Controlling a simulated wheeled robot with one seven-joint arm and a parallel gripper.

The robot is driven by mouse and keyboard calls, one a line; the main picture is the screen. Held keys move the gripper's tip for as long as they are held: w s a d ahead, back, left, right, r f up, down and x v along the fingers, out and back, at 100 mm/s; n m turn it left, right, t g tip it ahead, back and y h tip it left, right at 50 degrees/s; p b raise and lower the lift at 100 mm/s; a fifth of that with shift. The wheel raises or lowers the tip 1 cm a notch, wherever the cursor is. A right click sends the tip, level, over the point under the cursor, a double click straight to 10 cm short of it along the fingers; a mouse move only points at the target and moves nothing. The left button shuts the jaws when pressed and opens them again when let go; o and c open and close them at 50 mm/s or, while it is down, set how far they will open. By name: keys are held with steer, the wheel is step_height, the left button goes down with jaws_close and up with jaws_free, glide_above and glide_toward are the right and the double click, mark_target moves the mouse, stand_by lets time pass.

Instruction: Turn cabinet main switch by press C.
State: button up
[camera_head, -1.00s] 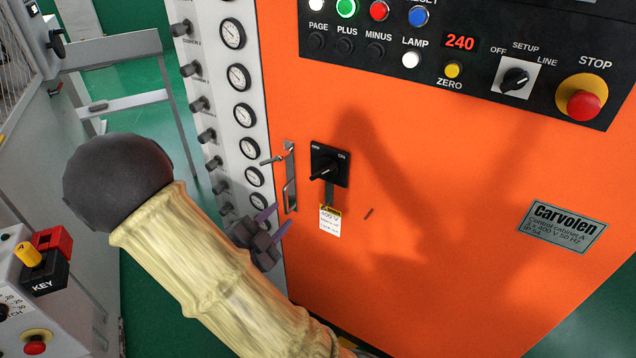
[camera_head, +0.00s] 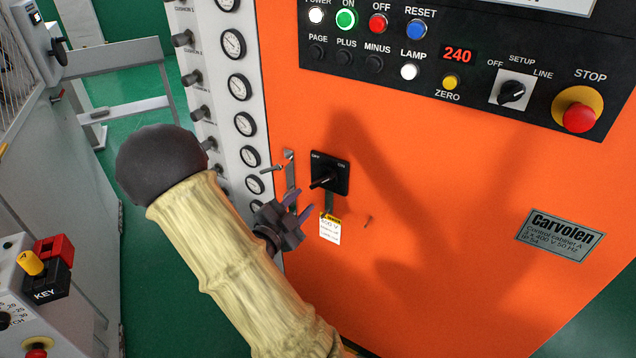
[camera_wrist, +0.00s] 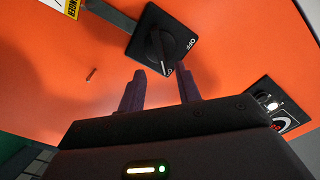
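The cabinet main switch (camera_head: 328,172) is a black square plate with a black rotary knob, on the orange cabinet front (camera_head: 420,230). In the wrist view the switch (camera_wrist: 162,42) is just ahead of the fingertips. My gripper (camera_head: 300,202) is below and left of the switch in the head view. Its two purple fingers (camera_wrist: 160,88) are apart with nothing between them, and they appear clear of the knob. My padded arm comes up from the bottom and hides part of the cabinet's left edge.
A white and yellow tag (camera_head: 330,228) hangs below the switch. A metal door handle (camera_head: 290,175) is close on its left. A column of gauges (camera_head: 240,88) lines the cabinet's left side. The button panel (camera_head: 440,60) with a red stop button (camera_head: 579,118) is above.

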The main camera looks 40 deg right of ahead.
mark_target(319, 184)
steer(key=p+x, duration=0.1)
steer(key=x, duration=0.7)
steer(key=shift+d, duration=0.35)
jaws_close()
